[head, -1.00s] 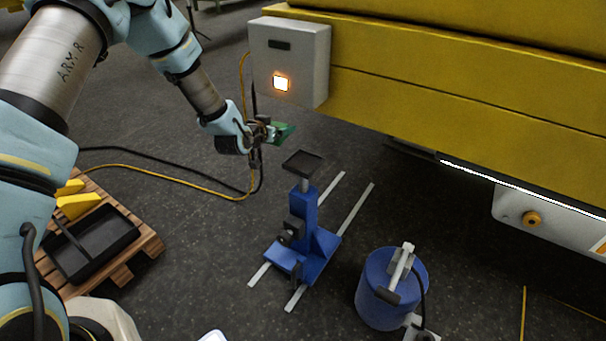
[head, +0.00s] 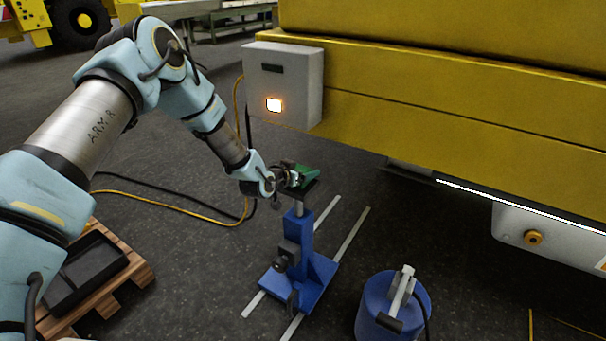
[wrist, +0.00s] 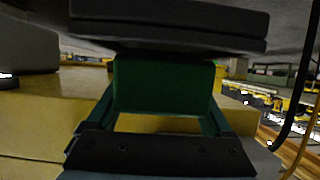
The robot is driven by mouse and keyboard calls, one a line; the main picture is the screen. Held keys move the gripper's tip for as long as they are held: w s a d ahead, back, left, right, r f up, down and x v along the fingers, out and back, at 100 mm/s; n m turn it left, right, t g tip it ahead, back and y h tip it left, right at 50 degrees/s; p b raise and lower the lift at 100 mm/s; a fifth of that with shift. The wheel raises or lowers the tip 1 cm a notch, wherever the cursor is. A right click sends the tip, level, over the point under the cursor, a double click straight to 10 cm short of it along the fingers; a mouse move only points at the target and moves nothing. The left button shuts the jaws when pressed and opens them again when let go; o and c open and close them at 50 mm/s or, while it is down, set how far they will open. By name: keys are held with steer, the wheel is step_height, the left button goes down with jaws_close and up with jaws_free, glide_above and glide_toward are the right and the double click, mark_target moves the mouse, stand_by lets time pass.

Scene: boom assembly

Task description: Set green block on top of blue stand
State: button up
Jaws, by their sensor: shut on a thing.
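The green block (head: 307,174) is held in my gripper (head: 292,178), directly over the dark square top plate of the blue stand (head: 300,251). In the wrist view the green block (wrist: 163,84) sits between the two fingers of my gripper (wrist: 160,105). The dark plate (wrist: 170,22) spans the upper part of that upside-down view, right against the block's edge. I cannot tell whether block and plate touch or a small gap is left. The block hides part of the plate in the head view.
A yellow machine body (head: 430,110) with a grey control box (head: 284,85) stands close behind the stand. A blue drum (head: 372,310) is at its front right. A wooden pallet (head: 138,275) with a black tray (head: 88,270) is at left. Cables cross the floor.

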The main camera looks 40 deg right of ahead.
steer(key=shift+f, duration=0.5)
steer(key=shift+f, duration=0.15)
steer(key=o, duration=1.4)
steer(key=shift+c, duration=0.2)
steer(key=shift+a+r, duration=0.15)
steer(key=shift+r, duration=0.1)
steer(key=v, duration=1.1)
steer(key=shift+a+p, duration=0.3)
steer(key=shift+a, duration=0.05)
